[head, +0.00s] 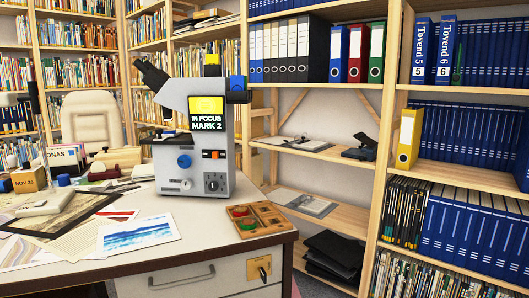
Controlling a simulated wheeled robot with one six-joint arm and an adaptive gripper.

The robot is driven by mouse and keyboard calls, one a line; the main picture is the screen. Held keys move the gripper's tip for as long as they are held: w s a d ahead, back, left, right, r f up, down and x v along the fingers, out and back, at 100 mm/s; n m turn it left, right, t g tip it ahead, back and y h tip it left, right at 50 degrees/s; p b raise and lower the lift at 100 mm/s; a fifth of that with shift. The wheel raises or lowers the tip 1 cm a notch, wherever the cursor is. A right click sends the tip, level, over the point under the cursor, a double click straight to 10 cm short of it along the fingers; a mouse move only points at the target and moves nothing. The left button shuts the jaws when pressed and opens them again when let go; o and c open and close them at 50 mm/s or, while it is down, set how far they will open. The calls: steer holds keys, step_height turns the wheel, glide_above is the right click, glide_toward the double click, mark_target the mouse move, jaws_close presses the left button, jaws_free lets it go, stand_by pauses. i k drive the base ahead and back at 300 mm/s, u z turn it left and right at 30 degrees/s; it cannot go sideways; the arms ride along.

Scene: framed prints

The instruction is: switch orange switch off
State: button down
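A grey microscope (195,135) stands on the white desk, with black eyepieces at its upper left. Its yellow and black display (207,115) is lit and reads "IN FOCUS MARK 2". A small orange switch (211,154) sits on the front panel just below the display, with a dark part at its right end. It is too small to tell which way it is set. My gripper does not show in this view.
Prints (138,232), a wooden tray (258,219) with red and green pieces, and several small items lie on the desk (205,235). A drawer with a brass lock plate (259,268) is below. Bookshelves stand behind and right. The desk's front right corner is near the tray.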

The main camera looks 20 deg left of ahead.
mark_target(215, 154)
steer(key=z, duration=0.1)
steer(key=i, duration=0.95)
steer(key=u, duration=0.6)
